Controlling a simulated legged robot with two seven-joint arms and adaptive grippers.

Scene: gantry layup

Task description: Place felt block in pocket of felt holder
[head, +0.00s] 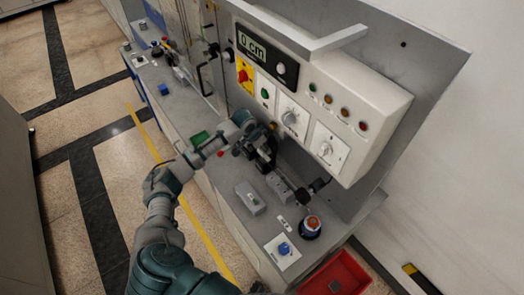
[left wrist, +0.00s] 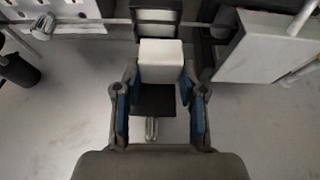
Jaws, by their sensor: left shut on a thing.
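My left gripper (head: 258,152) is over the grey bench of the machine in the head view. In the left wrist view its blue-padded fingers (left wrist: 160,82) are shut on a pale, box-shaped block (left wrist: 161,58), which I take to be the felt block. A dark plate (left wrist: 154,100) shows between the fingers, below the block in the picture. Just beyond the block is a dark-framed part with grey faces (left wrist: 155,22), perhaps the felt holder; I cannot tell whether the block touches it. The block and holder are not clear in the head view, where the gripper hides that spot. My right gripper is not in view.
A control panel (head: 300,98) overhangs the bench. Grey boxes (head: 250,198), a red-topped round knob (head: 312,224) and a blue-knob switch plate (head: 283,251) stand nearer. A red bin (head: 335,277) is at the bottom. In the left wrist view, a pale slab (left wrist: 262,45) stands right.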

